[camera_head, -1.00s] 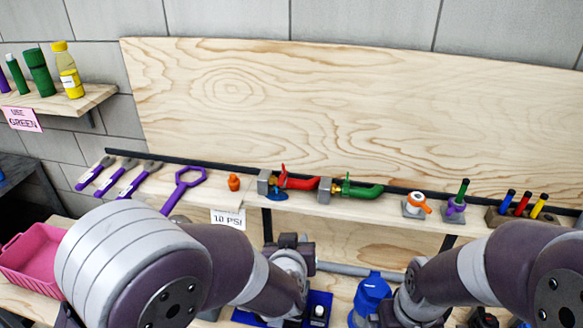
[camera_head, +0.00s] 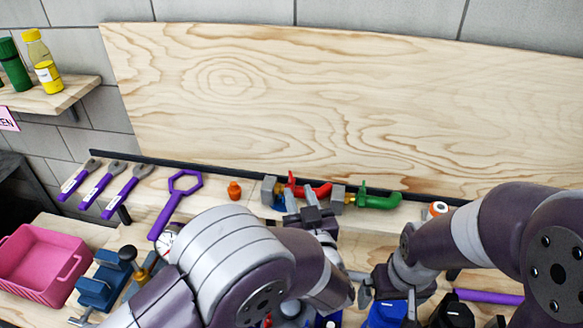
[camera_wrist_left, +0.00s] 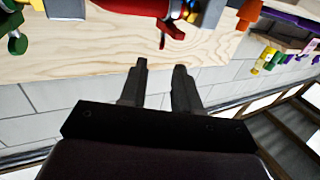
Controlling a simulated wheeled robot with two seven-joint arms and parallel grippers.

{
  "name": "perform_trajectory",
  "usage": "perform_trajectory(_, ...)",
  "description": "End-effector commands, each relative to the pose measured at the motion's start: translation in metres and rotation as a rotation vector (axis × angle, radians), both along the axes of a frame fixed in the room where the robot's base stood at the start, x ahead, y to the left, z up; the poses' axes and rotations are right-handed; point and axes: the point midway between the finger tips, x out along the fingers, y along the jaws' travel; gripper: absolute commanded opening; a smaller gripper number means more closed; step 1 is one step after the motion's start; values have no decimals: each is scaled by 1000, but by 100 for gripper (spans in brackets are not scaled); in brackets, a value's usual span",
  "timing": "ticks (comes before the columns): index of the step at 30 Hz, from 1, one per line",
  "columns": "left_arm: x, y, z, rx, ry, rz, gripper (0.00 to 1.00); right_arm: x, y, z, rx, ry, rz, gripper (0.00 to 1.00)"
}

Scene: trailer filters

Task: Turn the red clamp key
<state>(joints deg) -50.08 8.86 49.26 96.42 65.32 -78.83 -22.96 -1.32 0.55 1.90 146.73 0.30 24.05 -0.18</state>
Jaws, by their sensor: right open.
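The red clamp (camera_head: 315,190) sits on the wall ledge, with a grey block and brass fitting at its left end. Its red key (camera_head: 291,181) stands upright there. In the left wrist view the key (camera_wrist_left: 168,28) shows beyond the fingertips, roughly in line with the gap, apart from them. My left gripper (camera_head: 303,197) is just in front of the clamp. Its two fingers (camera_wrist_left: 160,66) are apart with nothing between them. My right gripper (camera_head: 393,297) is low at the front, away from the clamp, and partly hidden by my arm.
A green clamp (camera_head: 375,200) stands close right of the red one. An orange knob (camera_head: 234,190) and a purple ring wrench (camera_head: 180,200) lie to the left. A pink bin (camera_head: 30,262) is at far left. A blue item (camera_head: 387,314) is low in front.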

Motion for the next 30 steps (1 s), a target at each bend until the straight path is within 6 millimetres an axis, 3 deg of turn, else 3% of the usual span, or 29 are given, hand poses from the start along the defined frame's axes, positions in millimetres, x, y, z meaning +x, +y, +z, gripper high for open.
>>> perform_trajectory(3,26,7,3,1,1,4,32,0,0,12,0,0,0,100)
perform_trajectory(9,56,13,2,1,1,0,32,0,0,20,0,0,0,100)
perform_trajectory(22,67,15,0,1,1,-1,32,0,0,21,0,0,0,100)
perform_trajectory(25,67,15,0,1,1,-1,0,0,0,21,0,0,0,100)
perform_trajectory(30,67,15,0,1,1,-4,0,0,0,21,0,0,0,100)
